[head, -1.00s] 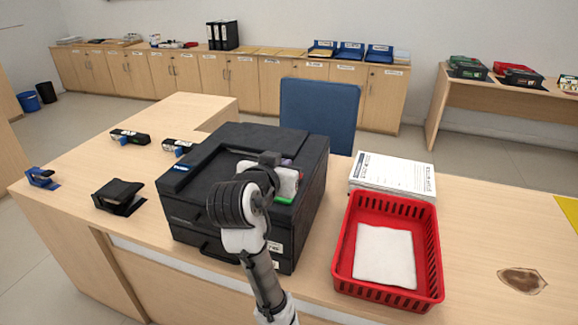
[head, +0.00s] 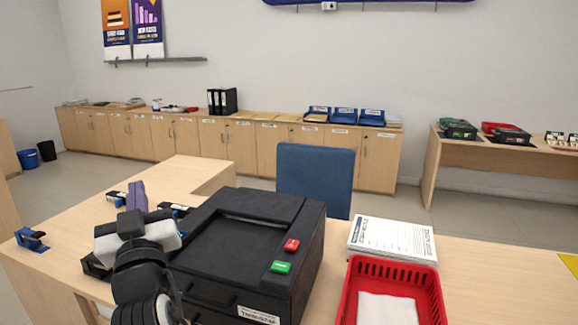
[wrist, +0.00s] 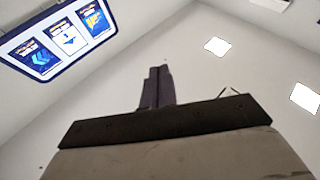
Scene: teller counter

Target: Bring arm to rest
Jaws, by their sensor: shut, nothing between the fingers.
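My gripper (head: 137,193) is raised at the left of the black machine in the head view, with its purple fingers together and pointing up. Nothing is held between them. In the wrist view the shut fingers (wrist: 157,88) point up toward the ceiling and wall, clear of any object. My wrist and forearm cover part of the desk and the machine's left front.
The black machine (head: 225,265) has a green button (head: 281,267) and a red button (head: 292,245) on top. A red basket (head: 352,290) and a stack of papers (head: 390,238) are to its right. A blue chair (head: 315,180) stands behind.

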